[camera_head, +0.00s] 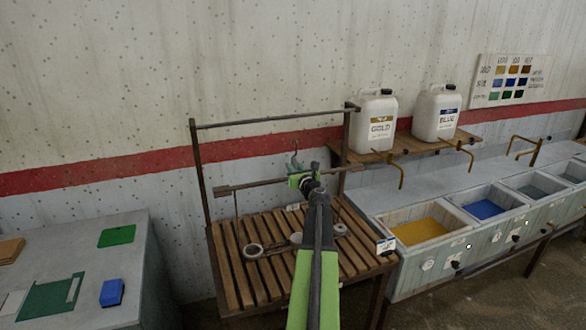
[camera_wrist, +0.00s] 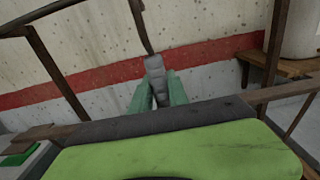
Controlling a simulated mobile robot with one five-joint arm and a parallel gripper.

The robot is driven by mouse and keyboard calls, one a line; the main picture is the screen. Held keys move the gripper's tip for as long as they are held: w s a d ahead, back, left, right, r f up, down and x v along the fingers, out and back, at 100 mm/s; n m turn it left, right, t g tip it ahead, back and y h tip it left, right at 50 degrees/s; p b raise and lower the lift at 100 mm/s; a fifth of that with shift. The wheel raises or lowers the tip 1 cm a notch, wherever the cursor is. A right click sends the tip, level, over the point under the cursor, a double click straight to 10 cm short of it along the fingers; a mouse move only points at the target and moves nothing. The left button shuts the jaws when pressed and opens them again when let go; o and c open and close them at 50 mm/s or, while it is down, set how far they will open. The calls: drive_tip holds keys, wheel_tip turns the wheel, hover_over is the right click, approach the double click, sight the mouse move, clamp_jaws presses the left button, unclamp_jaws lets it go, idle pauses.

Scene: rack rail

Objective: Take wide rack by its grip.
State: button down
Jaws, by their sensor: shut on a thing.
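The wide rack (camera_head: 250,184) looks like a long brown bar, level or nearly so, between the posts of a frame, with a pale hook (camera_head: 294,157) rising near its middle. Its bar also crosses the wrist view (camera_wrist: 283,92) behind my gripper. My gripper (camera_head: 300,179) is at the middle of the bar, just below the hook. In the wrist view, its two green fingers (camera_wrist: 157,92) are shut on a grey grip (camera_wrist: 154,68), with a dark stem above it. My arm hides part of the bar's middle.
The frame's top rail (camera_head: 270,119) is above my gripper, and a slatted table (camera_head: 238,262) with rings on it is below. A wooden shelf (camera_head: 408,147) holds GOLD (camera_head: 377,122) and BLUE (camera_head: 436,114) jugs. Dye basins (camera_head: 420,231) line the right; a grey counter (camera_head: 125,265) is left.

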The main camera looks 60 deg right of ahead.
sight(295, 161)
drive_tip(key=shift+s+r+p, duration=0.1)
drive_tip(key=shift+r+p, duration=1.3)
drive_tip(key=shift+r, duration=0.15)
drive_tip(key=v, duration=0.9)
